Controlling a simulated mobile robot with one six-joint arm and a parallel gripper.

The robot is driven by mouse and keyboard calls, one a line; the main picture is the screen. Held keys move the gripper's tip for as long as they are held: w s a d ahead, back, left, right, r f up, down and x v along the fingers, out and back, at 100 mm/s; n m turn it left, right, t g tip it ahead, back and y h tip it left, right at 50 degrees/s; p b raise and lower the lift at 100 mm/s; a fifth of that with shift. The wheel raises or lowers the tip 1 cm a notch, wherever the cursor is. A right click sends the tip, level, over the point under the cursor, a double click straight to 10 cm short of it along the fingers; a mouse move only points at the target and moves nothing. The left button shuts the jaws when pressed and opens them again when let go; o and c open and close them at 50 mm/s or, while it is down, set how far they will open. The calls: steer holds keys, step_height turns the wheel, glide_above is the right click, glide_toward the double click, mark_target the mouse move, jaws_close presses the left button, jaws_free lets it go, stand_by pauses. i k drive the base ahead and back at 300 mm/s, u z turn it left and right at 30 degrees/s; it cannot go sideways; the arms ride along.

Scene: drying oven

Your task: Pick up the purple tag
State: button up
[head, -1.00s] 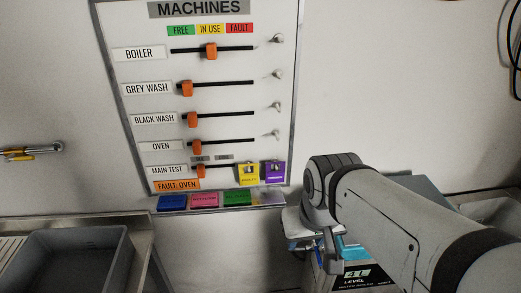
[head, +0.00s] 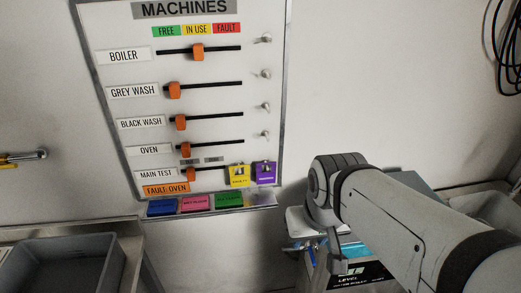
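The purple tag (head: 264,174) hangs on the machines board (head: 215,125), at its lower right corner, from a small metal hook. A yellow tag (head: 239,178) hangs just left of it. My arm comes in from the right, with its wrist to the right of and a little below the purple tag. Part of my gripper (head: 338,254) shows under the wrist, well below and right of the tag. Its fingers are mostly hidden, so I cannot see whether they are apart. The purple tag is fully in view, and nothing touches it.
Blue, pink and green tags sit in a holder (head: 265,199) under the board. Sliders with orange knobs and several hooks are on the board. A grey basin (head: 105,243) is at lower left. A labelled box (head: 360,275) stands below my wrist.

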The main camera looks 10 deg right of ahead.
mark_target(265, 177)
steer(key=z, duration=0.8)
steer(key=k, duration=1.75)
steer(key=u, duration=0.75)
steer(key=i, duration=1.65)
